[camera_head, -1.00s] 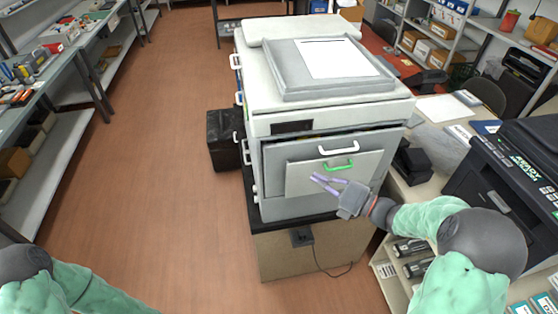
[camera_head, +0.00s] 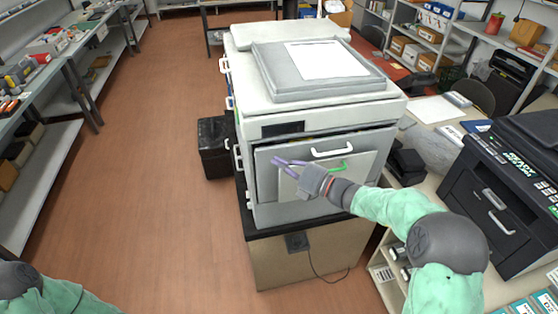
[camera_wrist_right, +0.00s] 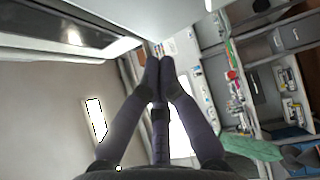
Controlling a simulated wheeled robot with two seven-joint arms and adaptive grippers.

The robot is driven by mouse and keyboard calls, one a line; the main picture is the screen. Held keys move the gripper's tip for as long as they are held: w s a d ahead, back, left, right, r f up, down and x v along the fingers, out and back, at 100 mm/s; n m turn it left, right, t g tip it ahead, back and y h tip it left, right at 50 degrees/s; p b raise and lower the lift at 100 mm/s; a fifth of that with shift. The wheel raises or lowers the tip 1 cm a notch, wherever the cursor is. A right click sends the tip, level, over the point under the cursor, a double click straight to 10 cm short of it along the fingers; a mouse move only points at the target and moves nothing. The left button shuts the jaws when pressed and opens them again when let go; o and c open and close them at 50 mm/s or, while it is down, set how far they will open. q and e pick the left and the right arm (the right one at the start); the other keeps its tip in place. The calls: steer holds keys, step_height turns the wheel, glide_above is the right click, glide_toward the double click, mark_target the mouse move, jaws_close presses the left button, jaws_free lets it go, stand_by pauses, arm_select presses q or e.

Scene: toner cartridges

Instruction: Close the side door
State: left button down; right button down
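The large light-grey copier (camera_head: 310,110) stands on a brown cabinet. Its side door (camera_head: 365,160) faces me and has a white handle (camera_head: 333,152) near the top. A dark gap shows along the door's upper edge, so it appears slightly ajar. A green handle (camera_head: 341,166) is on a lighter panel on the door. My right gripper (camera_head: 277,161) is in front of the door's left part, below the white handle; contact cannot be told. In the right wrist view its fingers (camera_wrist_right: 160,65) converge with tips together and nothing visible between them. My left gripper is outside the frame; only its arm shows.
A black box (camera_head: 215,147) stands on the floor left of the copier. A black printer (camera_head: 505,200) sits on the desk at right. Shelving (camera_head: 50,75) lines the left side. The wooden floor between shelving and copier is clear.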

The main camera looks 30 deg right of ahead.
mark_target(275, 150)
steer(key=shift+w+d+r, duration=0.1)
steer(key=shift+w+d, duration=0.05)
steer(key=shift+w, duration=0.35)
steer(key=shift+w+d, duration=0.15)
steer(key=shift+w, duration=0.35)
steer(key=p, duration=0.1)
steer(key=w+p, duration=0.2)
steer(key=shift+d+r+m, duration=0.25)
steer(key=shift+r+m, duration=0.05)
steer(key=shift+r, duration=0.1)
steer(key=shift+w+d+g+p, duration=0.1)
steer(key=shift+w+g+p, duration=0.3)
steer(key=shift+p, duration=0.15)
steer(key=shift+f+h, duration=0.1)
steer(key=shift+h, duration=0.2)
